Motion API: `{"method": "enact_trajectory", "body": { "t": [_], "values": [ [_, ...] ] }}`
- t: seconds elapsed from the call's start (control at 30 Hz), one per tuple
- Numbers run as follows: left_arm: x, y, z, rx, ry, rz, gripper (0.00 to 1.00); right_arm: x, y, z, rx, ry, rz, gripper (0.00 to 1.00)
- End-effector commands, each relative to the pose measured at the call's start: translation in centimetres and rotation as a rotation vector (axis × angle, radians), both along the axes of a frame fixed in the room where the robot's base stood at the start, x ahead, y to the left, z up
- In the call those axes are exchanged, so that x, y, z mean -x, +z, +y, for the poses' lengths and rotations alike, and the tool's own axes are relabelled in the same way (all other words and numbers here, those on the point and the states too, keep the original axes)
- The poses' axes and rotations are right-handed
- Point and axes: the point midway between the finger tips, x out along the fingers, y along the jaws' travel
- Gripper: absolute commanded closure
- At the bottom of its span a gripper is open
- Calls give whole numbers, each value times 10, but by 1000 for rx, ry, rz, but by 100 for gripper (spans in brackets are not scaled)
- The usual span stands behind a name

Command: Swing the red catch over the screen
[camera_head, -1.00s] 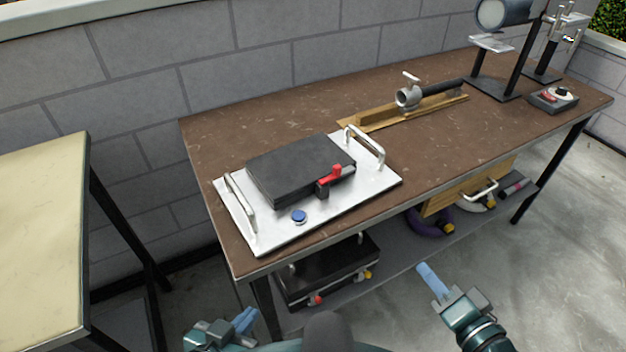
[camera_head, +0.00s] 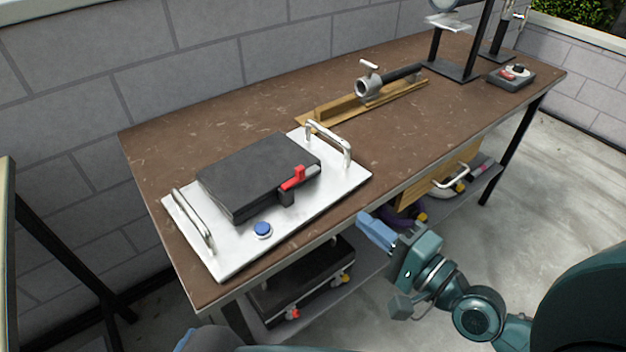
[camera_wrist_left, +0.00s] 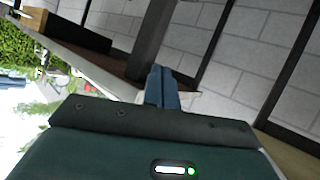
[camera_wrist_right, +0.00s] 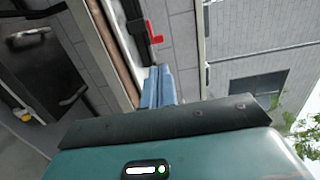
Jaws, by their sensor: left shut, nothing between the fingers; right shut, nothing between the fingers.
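The red catch (camera_head: 298,177) sits at the front right edge of a flat dark grey screen unit (camera_head: 255,172), which lies on a silver plate with two handles (camera_head: 235,262). In the right wrist view the catch (camera_wrist_right: 154,32) shows beyond the fingertips. My right gripper (camera_head: 368,226) is shut and empty, off the table's front edge, to the lower right of the catch and apart from it. My left gripper shows only as a sliver at the bottom of the head view; in the left wrist view its fingers (camera_wrist_left: 159,85) are shut and empty.
A blue button (camera_head: 263,230) is on the plate's front. A wooden rail with a metal clamp (camera_head: 368,88) stands farther back on the brown table (camera_head: 165,140). A block wall is behind.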

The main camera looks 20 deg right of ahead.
Motion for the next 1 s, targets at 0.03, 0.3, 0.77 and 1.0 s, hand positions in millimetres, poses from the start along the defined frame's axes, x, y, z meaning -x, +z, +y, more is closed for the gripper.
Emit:
{"method": "enact_trajectory", "body": {
  "t": [0.03, 0.3, 0.77, 1.0],
  "values": [
    [0, 2, 0, 0, -1, 2, 100, -4, 2, 1, -1, -2, -3, 100],
    [-2, 5, -2, -8, -8, 18, 100, -44, 4, 20, -6, -2, -5, 100],
    [-3, 7, -1, -32, -14, 19, 100, -116, 1, 54, 0, 0, -1, 100],
    [-1, 7, -1, -35, -16, 21, 100, -124, 0, 58, 1, 1, 0, 100]
  ]
}}
